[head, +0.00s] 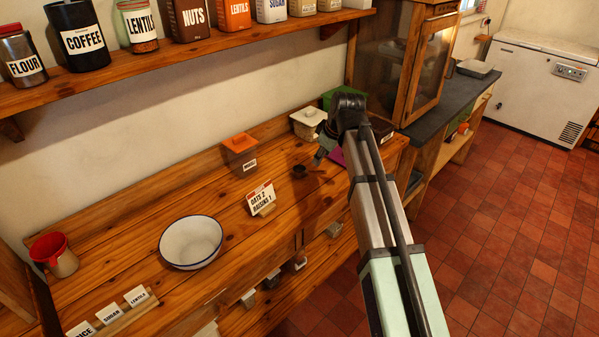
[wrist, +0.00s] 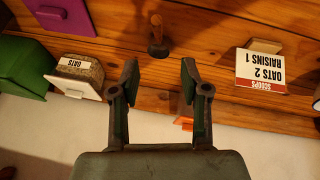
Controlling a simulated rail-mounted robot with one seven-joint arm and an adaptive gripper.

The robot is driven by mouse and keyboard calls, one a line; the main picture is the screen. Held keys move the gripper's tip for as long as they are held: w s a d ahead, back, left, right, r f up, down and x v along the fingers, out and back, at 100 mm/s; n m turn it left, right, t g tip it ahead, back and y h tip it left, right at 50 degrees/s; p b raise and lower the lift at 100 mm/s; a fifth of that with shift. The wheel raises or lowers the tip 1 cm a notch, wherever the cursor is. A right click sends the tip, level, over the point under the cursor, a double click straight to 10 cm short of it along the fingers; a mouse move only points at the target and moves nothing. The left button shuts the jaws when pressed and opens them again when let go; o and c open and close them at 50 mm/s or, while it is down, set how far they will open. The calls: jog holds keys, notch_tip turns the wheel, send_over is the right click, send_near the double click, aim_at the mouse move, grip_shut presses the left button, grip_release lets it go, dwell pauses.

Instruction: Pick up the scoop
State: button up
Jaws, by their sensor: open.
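The scoop (head: 299,171) is a small dark cup with a short handle, lying on the pine worktop (head: 120,243) behind and right of the recipe card. In the wrist view the scoop (wrist: 157,40) shows a brown handle and a dark end, just beyond my fingertips and between them sideways. My gripper (wrist: 158,72) is open and empty, apart from the scoop. In the head view my gripper (head: 322,152) is partly hidden by my arm, above the worktop at the right of the scoop. The recipe card (head: 261,197) reads "OATS 2, RAISINS 1"; the card (wrist: 262,70) appears upside down in the wrist view.
An orange-lidded box (head: 240,155) stands by the wall. A white-lidded container (head: 308,122), a green box (wrist: 20,70), an oats container (wrist: 82,75) and a purple item (wrist: 62,14) are near my gripper. A white bowl (head: 191,242) and red-rimmed jug (head: 54,255) stand at left.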

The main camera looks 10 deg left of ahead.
aim_at(313, 172)
jog(key=p+x, duration=0.1)
jog(key=x, duration=0.5)
jog(key=shift+w+a+f, duration=0.1)
jog(key=shift+f, duration=0.2)
jog(key=shift+p+x, duration=1.2)
jog(key=shift+x, duration=1.35)
grip_shut()
